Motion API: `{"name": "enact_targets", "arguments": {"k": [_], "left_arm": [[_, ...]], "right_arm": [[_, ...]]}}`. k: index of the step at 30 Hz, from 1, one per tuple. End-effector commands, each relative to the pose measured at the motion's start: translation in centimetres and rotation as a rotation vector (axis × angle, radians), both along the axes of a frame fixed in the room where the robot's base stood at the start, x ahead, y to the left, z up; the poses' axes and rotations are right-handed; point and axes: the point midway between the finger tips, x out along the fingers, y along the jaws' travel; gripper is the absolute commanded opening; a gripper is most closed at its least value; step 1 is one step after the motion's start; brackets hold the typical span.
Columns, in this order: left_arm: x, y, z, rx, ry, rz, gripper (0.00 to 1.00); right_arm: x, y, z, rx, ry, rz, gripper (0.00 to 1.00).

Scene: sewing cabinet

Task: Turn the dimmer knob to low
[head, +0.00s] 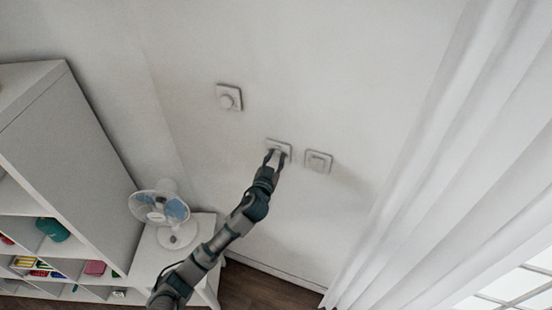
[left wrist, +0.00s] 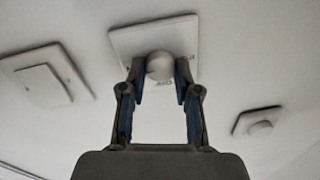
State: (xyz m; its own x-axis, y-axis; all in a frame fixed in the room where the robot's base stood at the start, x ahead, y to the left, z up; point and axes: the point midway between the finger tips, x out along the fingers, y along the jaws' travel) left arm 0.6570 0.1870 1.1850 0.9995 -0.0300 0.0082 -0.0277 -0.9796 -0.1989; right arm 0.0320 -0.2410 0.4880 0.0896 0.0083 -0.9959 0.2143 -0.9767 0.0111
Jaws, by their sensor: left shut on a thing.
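A round white knob (left wrist: 160,66) stands out from a square white wall plate (left wrist: 124,40). In the head view this plate (head: 281,143) is the middle one of three, and its knob is mostly hidden by my gripper. My left gripper (head: 275,157) reaches up to it, and its two fingers are closed on opposite sides of the knob, as the left wrist view (left wrist: 160,75) shows. Small dark marks show on the plate near the knob, too blurred to read. My right gripper is not in view.
Another plate with a round knob (head: 228,98) is up and left; a flat switch plate (head: 318,161) is close on the right. A fan (head: 165,210) stands on a small white table (head: 150,262) beside a shelf (head: 75,160). White curtains (head: 450,150) hang at right.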

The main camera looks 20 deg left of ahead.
Motion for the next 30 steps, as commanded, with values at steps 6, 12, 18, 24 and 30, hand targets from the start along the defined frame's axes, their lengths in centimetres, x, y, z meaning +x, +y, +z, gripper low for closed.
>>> {"name": "enact_targets", "arguments": {"k": [6, 12, 18, 24, 30], "left_arm": [[-0.1, -0.3, -0.5, -0.002, 0.007, -0.005, 0.49], [-0.1, -0.2, -0.2, -0.002, 0.004, -0.003, 0.57], [-0.6, -0.2, -0.1, -0.003, 0.002, -0.004, 0.57], [-3.9, 0.0, -0.3, -0.004, 0.004, -0.005, 0.57], [-8.4, 0.2, -0.4, -0.005, 0.005, -0.005, 0.57]], "right_arm": [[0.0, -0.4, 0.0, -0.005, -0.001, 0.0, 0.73], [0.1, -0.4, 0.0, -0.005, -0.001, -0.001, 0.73], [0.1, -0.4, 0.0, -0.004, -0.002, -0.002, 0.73], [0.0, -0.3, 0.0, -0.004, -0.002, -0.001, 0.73], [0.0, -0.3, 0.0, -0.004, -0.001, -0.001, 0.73]]}}
